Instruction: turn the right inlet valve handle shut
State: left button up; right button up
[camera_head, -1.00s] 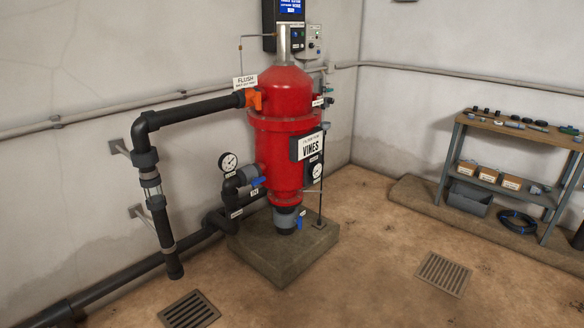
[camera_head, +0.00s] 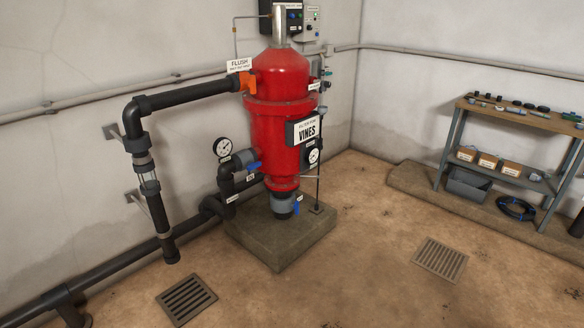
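A red filter tank (camera_head: 280,125) with a "VINES" sign (camera_head: 305,130) stands on a concrete plinth (camera_head: 262,245). A blue valve handle (camera_head: 254,166) sits on the grey side valve at the tank's lower left, beside a round gauge (camera_head: 222,147). Another blue handle (camera_head: 296,208) is on the grey valve under the tank. An orange handle (camera_head: 246,84) is at the upper left, by the "FLUSH" sign (camera_head: 239,65). The small tags are too small to read, so I cannot tell which handle is the right inlet valve. Neither gripper is in view.
Black pipes (camera_head: 190,97) run along the left wall, with one vertical leg (camera_head: 158,212) ending above the floor. Two floor grates (camera_head: 187,299) and (camera_head: 440,259) lie in the floor. A shelf bench (camera_head: 520,118) with parts and boxes stands at the right. Floor in front of the plinth is clear.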

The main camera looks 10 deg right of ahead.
aim_at(252, 166)
jog(key=i+l+u, duration=0.15)
jog(key=i+l, duration=1.2)
jog(key=i, duration=0.15)
